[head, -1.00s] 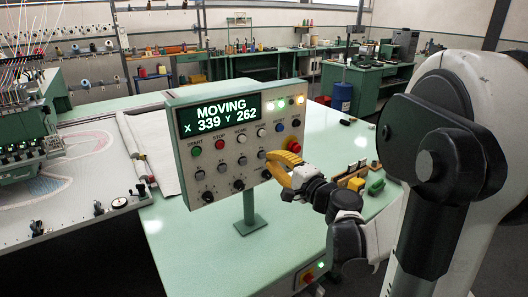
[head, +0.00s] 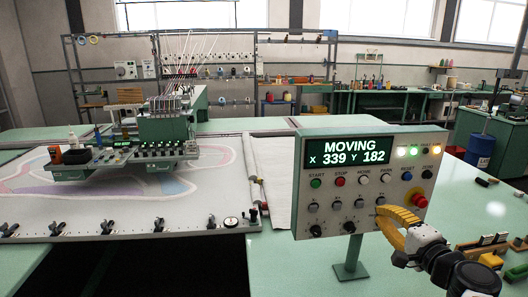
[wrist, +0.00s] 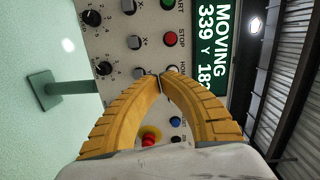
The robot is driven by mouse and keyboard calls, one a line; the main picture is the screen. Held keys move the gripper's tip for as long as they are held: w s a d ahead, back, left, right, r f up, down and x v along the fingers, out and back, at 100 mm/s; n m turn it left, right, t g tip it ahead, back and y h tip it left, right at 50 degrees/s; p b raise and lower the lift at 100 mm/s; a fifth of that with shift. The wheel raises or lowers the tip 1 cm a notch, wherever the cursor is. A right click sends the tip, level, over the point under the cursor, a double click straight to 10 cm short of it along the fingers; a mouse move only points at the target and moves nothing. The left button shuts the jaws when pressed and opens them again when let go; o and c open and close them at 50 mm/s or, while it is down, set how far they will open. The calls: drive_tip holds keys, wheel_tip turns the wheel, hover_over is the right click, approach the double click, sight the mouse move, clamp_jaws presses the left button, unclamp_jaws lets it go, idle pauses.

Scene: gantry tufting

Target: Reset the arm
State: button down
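My gripper (head: 381,211) is at the lower right of the control panel's face (head: 330,219), in front of a button in the lower row. Its two curved yellow fingers meet at the tips (wrist: 160,76) in the wrist view, with nothing visible between the tips. Whether the tips touch a button cannot be told. The panel's display (head: 347,153) reads MOVING, X 339, Y 182. The red emergency button (head: 419,201) is just right of my fingers; it shows between them in the wrist view (wrist: 148,141).
The panel stands on a post (head: 349,254) on a pale green table (head: 300,275). Wooden blocks (head: 482,243) and a yellow block (head: 491,261) lie right of my wrist. At left, the tufting head (head: 125,150) hangs over the frame's cloth (head: 110,212).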

drive_tip(key=s+a+f+n+g+y+b, duration=0.1)
drive_tip(key=s+a+f+n+g, duration=0.25)
drive_tip(key=a, duration=0.45)
drive_tip(key=s+a+f+n+g+y, duration=0.1)
drive_tip(key=s+a+f+n+g, duration=0.15)
drive_tip(key=a+n, duration=0.35)
drive_tip(key=s+a+f+n+g+h, duration=0.1)
drive_tip(key=s+f+n+g+h, duration=0.1)
drive_tip(key=s, duration=0.4)
drive_tip(key=s+a+f+n+g+h+b, duration=0.1)
drive_tip(key=s+f+n+g+h, duration=0.1)
drive_tip(key=s+n, duration=0.2)
drive_tip(key=s, duration=0.3)
drive_tip(key=shift+s+f+b, duration=0.15)
drive_tip(key=shift+f+b, duration=0.15)
idle(5.0)
